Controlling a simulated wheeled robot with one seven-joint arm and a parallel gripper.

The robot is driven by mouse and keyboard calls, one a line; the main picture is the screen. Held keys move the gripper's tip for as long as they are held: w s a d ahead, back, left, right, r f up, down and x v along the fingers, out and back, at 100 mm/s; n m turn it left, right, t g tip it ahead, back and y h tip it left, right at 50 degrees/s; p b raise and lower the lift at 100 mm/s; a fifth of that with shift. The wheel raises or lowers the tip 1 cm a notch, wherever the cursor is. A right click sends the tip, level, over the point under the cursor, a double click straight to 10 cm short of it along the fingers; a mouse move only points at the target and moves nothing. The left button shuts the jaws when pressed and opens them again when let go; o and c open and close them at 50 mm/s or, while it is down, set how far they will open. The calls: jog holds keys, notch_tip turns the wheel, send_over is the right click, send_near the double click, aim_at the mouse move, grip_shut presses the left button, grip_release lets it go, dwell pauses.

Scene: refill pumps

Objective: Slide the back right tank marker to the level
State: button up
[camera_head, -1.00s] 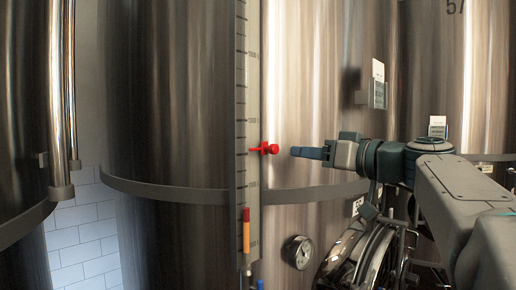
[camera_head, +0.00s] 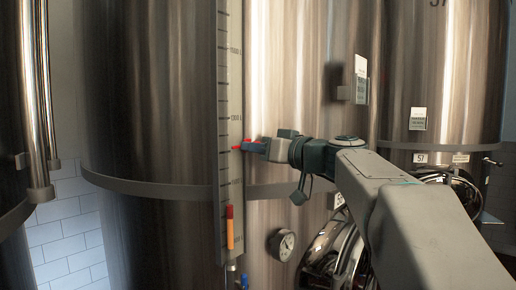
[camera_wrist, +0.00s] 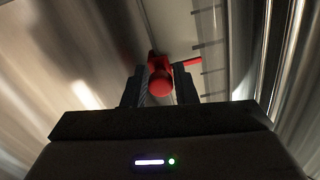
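The red marker (camera_head: 237,149) sits on the tall graduated scale strip (camera_head: 231,60) on the front of the large steel tank, its thin pointer reaching left across the scale. Its round knob (camera_wrist: 161,84) shows in the wrist view between my two dark fingers. My gripper (camera_head: 252,146) reaches the marker from the right. The fingers flank the knob closely on both sides. Whether they press on it or leave a small gap is not clear. In the head view the gripper hides most of the knob. Lower on the strip is an orange bar with a red top (camera_head: 230,228).
A round pressure gauge (camera_head: 283,244) is on the tank below the gripper. A steel band (camera_head: 150,191) rings the tank. A shiny round hatch (camera_head: 335,250) lies below my arm. Another steel tank (camera_head: 430,70) with labels stands at the right. A vertical pipe (camera_head: 38,100) is at the left.

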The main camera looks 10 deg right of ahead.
grip_shut()
notch_tip(320, 180, down, 16)
jog(key=b, duration=2.1)
jog(key=o, duration=0.7)
grip_release()
jog(key=shift+r, duration=0.1)
jog(key=shift+c, duration=0.2)
jog(key=b+v, duration=0.1)
jog(key=v, duration=1.2)
jog(key=shift+s+d, duration=0.25)
jog(key=shift+s, duration=0.05)
